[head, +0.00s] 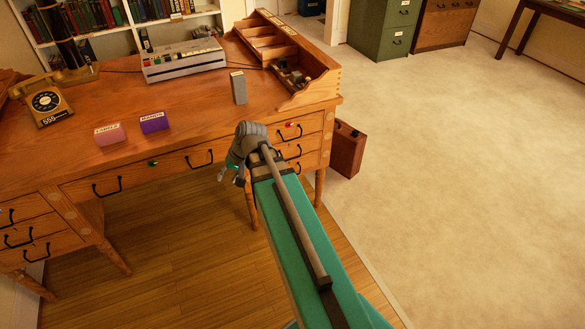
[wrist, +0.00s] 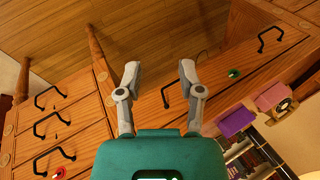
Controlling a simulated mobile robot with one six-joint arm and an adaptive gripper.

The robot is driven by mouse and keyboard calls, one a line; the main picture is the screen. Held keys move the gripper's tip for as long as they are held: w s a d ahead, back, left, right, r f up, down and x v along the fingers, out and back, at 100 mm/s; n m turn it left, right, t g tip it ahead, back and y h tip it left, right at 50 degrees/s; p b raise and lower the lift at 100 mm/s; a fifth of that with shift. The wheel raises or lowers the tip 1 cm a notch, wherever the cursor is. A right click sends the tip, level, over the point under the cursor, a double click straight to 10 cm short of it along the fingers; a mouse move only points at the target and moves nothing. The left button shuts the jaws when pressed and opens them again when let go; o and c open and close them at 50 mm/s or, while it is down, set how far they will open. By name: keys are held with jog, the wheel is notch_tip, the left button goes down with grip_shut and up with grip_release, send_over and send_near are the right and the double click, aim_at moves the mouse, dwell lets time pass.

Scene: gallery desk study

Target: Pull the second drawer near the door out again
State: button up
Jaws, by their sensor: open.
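The wooden desk's right-hand stack has three small drawers, each with a black loop handle. Its middle drawer (head: 310,145) is partly hidden behind my arm in the head view. It also shows in the wrist view, at left, with its handle (wrist: 52,126) in full sight. All three drawers look flush with the desk front.
Another drawer stack (head: 45,237) stands at left. A brown case (head: 347,150) stands beside the right desk leg. Open carpet (head: 460,180) lies to the right.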

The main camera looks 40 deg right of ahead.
jog(key=w+d+f+m+t+y+b, duration=0.1)
jog(key=w+d+f+m+t+b, duration=0.2)
jog(key=d+f+b, duration=0.55)
jog(key=s+d+f+m+t+h+b, duration=0.1)
jog(key=d+f+m+t+b, duration=0.2)
jog(key=d+b, duration=0.5)
jog(key=s+d+f+m+t+h+b, duration=0.1)
jog(key=d+f+m+t+b, duration=0.2)
jog(key=d, duration=0.8)
jog(key=s+d+f+m+t+b, duration=0.1)
jog(key=d+f+m+t+b, duration=0.2)
jog(key=d+f+b, duration=0.3)
jog(key=d+b, duration=0.4)
jog(key=b, duration=0.2)
jog(key=shift+s+h+b, duration=0.2)
jog(key=shift+h+b, duration=0.1)
jog(key=shift+h, duration=0.1)
jog(key=shift+w, duration=0.15)
jog(key=b+x, duration=0.2)
jog(key=x, duration=1.1)
jog(key=shift+w+r, duration=0.1)
jog(key=shift+w, duration=0.2)
grip_shut()
